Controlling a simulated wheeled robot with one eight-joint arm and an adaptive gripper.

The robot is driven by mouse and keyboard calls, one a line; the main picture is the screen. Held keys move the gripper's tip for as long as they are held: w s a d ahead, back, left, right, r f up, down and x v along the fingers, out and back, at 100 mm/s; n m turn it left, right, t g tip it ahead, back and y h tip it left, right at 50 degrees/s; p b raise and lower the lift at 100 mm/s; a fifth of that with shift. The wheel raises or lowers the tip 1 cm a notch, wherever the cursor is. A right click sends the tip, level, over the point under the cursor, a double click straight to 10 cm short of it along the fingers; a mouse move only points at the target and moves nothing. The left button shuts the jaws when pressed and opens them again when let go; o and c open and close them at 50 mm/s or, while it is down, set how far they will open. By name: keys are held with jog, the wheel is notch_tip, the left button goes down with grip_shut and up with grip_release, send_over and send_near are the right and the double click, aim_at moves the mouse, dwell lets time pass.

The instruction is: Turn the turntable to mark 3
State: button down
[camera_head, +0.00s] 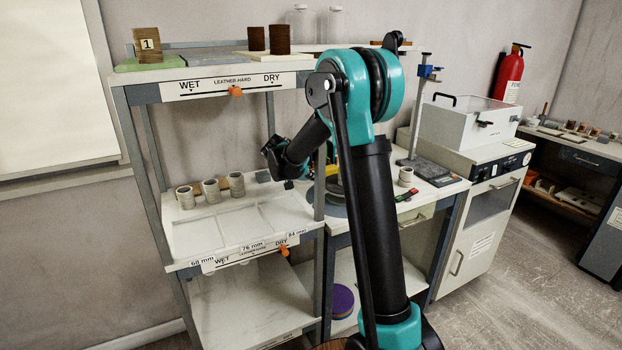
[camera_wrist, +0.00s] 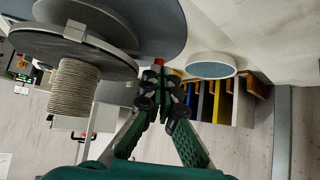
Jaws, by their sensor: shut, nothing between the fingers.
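The turntable shows in the wrist view as a dark grey round plate (camera_wrist: 45,47) at the upper left, seen upside down. A ribbed, light coil-like cylinder (camera_wrist: 73,88) stands against its face. A wider grey disc (camera_wrist: 160,25) lies behind the plate. My gripper (camera_wrist: 163,86) is shut and empty, to the right of the plate's rim and apparently apart from it. A small red tip (camera_wrist: 159,62) shows just beyond the fingertips; I cannot tell what it belongs to. In the head view, my arm hides most of the turntable (camera_head: 326,194). No mark numbers are legible.
A shelf unit (camera_head: 215,262) with several clay cylinders stands left of my arm. A small cylinder (camera_head: 406,176) and a blue-topped stand (camera_head: 428,72) are on the bench to the right. In the wrist view, a round pale-blue-faced object (camera_wrist: 211,66) and upright coloured slabs (camera_wrist: 218,100) are right of my fingers.

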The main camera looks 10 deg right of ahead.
jog(key=shift+w+d+m+g+h, duration=0.2)
jog(key=shift+w+m+g+h, duration=0.1)
jog(key=shift+w+m, duration=0.25)
jog(key=shift+w+d+m+g+h, duration=0.2)
jog(key=shift+w+m+g, duration=0.1)
jog(key=shift+w+m, duration=0.2)
jog(key=shift+w+d+m+g+h, duration=0.3)
jog(key=shift+w+d+m+g, duration=0.15)
jog(key=shift+w+m, duration=0.25)
jog(key=shift+w+d+m+g+h, duration=0.35)
jog(key=shift+w+m+g, duration=0.2)
jog(key=shift+w+m, duration=0.1)
jog(key=shift+w+d+m+g, duration=0.5)
jog(key=shift+m+g, duration=0.1)
jog(key=shift+m, duration=0.1)
jog(key=shift+w+d, duration=0.4)
jog(key=shift+d, duration=0.1)
